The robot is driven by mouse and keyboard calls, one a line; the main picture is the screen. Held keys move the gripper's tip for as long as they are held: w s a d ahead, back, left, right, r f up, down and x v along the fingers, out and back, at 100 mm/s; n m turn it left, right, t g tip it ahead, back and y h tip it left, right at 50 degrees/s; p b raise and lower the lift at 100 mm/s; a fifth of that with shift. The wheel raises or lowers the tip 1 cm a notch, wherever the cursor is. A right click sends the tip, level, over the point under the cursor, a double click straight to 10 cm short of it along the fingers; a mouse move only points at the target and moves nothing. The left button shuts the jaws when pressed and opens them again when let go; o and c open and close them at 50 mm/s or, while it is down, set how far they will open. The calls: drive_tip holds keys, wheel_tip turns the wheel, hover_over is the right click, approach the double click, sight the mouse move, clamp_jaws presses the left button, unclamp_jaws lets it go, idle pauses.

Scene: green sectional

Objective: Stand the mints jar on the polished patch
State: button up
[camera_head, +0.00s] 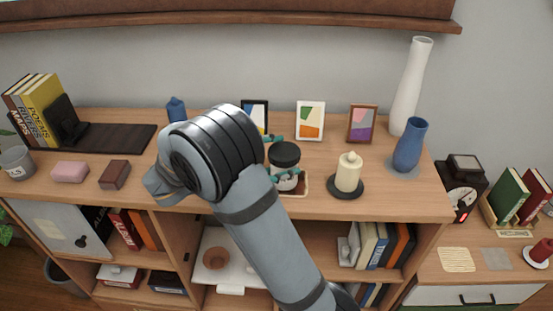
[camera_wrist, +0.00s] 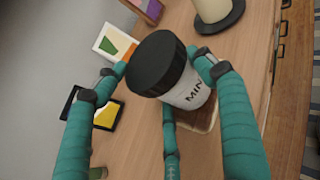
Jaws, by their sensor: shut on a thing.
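The mints jar (camera_head: 285,154) is white with a wide black lid. In the wrist view the jar (camera_wrist: 190,93) shows part of its lettering, "MIN". My gripper (camera_head: 284,168) is shut around it, with teal fingers on its sides; the fingers also show in the wrist view (camera_wrist: 164,72). A brown patch with a pale border (camera_head: 302,185) lies on the cabinet top below and beside the jar, and partly shows in the wrist view (camera_wrist: 208,118). The jar hides much of it. I cannot tell whether the jar's base touches it.
A candle on a dark dish (camera_head: 348,174) stands close on the right. Picture frames (camera_head: 310,121) stand behind. A blue vase (camera_head: 410,146) and a tall white vase (camera_head: 410,88) stand at the right end. My arm hides part of the top left of the jar.

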drive_tip(key=o, duration=1.2)
drive_tip(key=b+v, duration=0.1)
drive_tip(key=v, duration=1.1)
drive_tip(key=shift+s, duration=0.15)
drive_tip(key=shift+d, duration=0.15)
